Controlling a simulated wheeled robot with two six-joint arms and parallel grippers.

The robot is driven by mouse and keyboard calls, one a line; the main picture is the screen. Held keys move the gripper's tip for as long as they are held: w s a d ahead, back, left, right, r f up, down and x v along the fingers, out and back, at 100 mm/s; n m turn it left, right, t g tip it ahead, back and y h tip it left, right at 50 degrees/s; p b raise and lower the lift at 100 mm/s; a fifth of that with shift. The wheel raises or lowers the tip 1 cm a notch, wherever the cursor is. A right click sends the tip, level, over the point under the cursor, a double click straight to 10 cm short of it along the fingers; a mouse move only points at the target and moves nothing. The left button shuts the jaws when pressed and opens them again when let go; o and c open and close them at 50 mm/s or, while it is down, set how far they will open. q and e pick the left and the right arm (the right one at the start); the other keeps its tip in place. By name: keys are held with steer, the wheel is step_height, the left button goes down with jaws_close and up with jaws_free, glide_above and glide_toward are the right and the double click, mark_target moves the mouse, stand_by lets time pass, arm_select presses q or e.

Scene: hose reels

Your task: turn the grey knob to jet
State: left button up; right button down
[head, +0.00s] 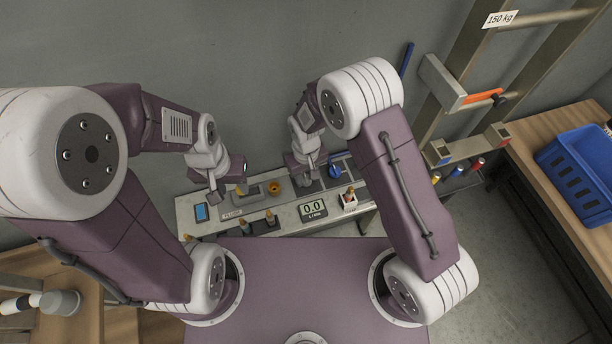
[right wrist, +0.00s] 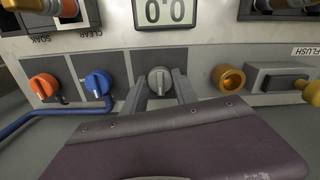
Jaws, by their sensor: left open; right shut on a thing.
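The grey knob (right wrist: 160,80) is on the face of the panel in the right wrist view, below the display. My right gripper (right wrist: 160,97) has one finger on each side of it and is shut on it. In the head view the right gripper (head: 305,181) is low over the bench and hides the knob. I see no word "jet", and the knob's setting is too small to tell. My left gripper (head: 214,192) is open and empty, over the left part of the bench, apart from the grey knob.
Beside the grey knob are a blue knob (right wrist: 97,82), an orange knob (right wrist: 43,87) and a brass-coloured ring (right wrist: 228,78). A FLUSH lever (right wrist: 284,80) is at the right. The display (head: 312,209) reads 0.0. A blue crate (head: 580,165) stands far right on a wooden table.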

mark_target(306, 177)
steer(key=shift+w+r, duration=0.15)
stand_by(0.4)
steer(key=c, duration=1)
jaws_free()
steer(key=shift+o, duration=0.2)
step_height(306, 177, up, 9)
steer(key=shift+b, duration=0.75)
